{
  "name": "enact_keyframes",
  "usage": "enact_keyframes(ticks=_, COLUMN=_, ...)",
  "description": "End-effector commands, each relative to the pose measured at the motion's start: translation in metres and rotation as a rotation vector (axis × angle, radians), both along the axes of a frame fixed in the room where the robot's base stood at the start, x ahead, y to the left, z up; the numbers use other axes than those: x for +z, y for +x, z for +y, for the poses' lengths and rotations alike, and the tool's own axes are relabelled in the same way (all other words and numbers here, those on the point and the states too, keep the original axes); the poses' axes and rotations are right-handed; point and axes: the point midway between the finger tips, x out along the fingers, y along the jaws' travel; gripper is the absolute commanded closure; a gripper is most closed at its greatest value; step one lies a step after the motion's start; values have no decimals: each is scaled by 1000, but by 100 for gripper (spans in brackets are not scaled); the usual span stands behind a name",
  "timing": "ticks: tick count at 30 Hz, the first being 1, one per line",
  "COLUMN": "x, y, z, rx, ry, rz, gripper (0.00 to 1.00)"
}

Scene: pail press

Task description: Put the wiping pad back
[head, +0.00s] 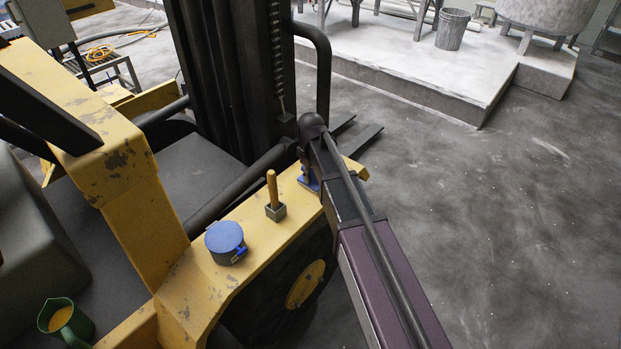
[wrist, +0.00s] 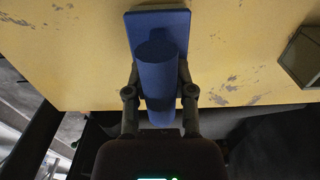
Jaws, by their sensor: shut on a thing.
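The wiping pad (wrist: 184,22) is a blue rectangular plate with a thick blue cylindrical handle (wrist: 156,75). In the wrist view my gripper (wrist: 158,88) is shut on the handle, one finger on each side. The pad lies flat over the yellow machine surface (wrist: 70,50); I cannot tell for sure whether it touches. In the head view only a small blue edge of the pad (head: 309,184) shows beside my arm, near the far end of the yellow ledge (head: 245,268). My arm hides most of the gripper there.
A wooden-handled tool (head: 272,188) stands in a small grey square holder (head: 275,212) on the ledge. A round blue-lidded container (head: 224,237) sits nearer. A green mug (head: 84,325) is at the lower left. The dark mast (head: 225,80) rises behind. Open floor lies right.

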Motion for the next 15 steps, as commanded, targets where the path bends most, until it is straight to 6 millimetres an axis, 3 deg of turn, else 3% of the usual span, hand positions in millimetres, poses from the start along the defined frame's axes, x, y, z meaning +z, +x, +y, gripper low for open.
enact_keyframes(ticks=10, x=-1, y=0, z=0, rx=0, ry=0, rz=0, gripper=100)
enact_keyframes(ticks=11, x=-1, y=0, z=0, rx=0, ry=0, rz=0, gripper=64)
enact_keyframes(ticks=14, x=-1, y=0, z=0, rx=0, ry=0, rz=0, gripper=35)
enact_keyframes(ticks=15, x=-1, y=0, z=0, rx=0, ry=0, rz=0, gripper=31)
